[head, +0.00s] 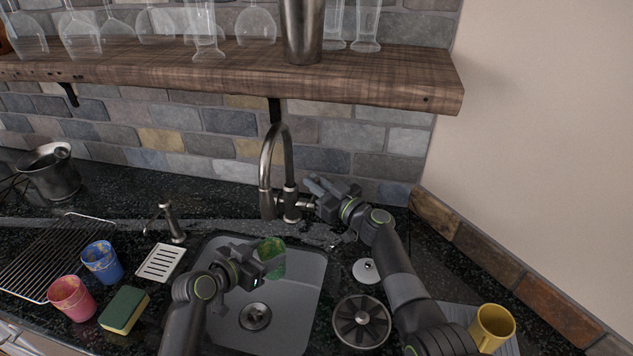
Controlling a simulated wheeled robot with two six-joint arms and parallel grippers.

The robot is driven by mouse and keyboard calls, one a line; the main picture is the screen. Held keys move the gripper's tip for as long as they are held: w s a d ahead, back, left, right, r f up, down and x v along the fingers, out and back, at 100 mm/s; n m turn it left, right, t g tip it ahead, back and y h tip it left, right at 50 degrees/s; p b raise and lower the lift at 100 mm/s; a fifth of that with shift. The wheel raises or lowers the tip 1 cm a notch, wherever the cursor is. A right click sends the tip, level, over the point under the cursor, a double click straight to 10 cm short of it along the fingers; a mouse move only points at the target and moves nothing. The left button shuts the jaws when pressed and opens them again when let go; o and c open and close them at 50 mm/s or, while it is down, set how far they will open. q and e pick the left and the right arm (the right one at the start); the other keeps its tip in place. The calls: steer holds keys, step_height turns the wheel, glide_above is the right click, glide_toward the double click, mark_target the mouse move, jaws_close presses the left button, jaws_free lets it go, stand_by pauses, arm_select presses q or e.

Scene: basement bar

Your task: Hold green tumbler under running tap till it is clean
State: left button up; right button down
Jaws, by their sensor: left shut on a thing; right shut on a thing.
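The green tumbler (272,248) is over the sink (300,310), below and slightly right of the tap's spout end. My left gripper (266,264) is shut on it and covers part of it. The tumbler's surface is mottled; I cannot tell whether this is dirt. The metal tap (287,150) arches up behind the sink, with its spout pointing down. My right gripper (316,193) is shut at the tap's side lever (304,202), just right of the tap body. I cannot make out a water stream below the spout.
Left of the sink are a blue cup (102,262), a pink cup (71,298), a sponge (124,310), a wire rack (38,260) and a soap dispenser (171,222). A yellow mug (492,327) stands at right. A wooden shelf (200,72) with glasses hangs above.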

stand_by(0.3)
steer(key=c, duration=1.6)
jaws_free()
steer(key=shift+o, duration=0.2)
steer(key=shift+r, duration=0.1)
step_height(320, 180, up, 10)
steer(key=shift+f, duration=0.15)
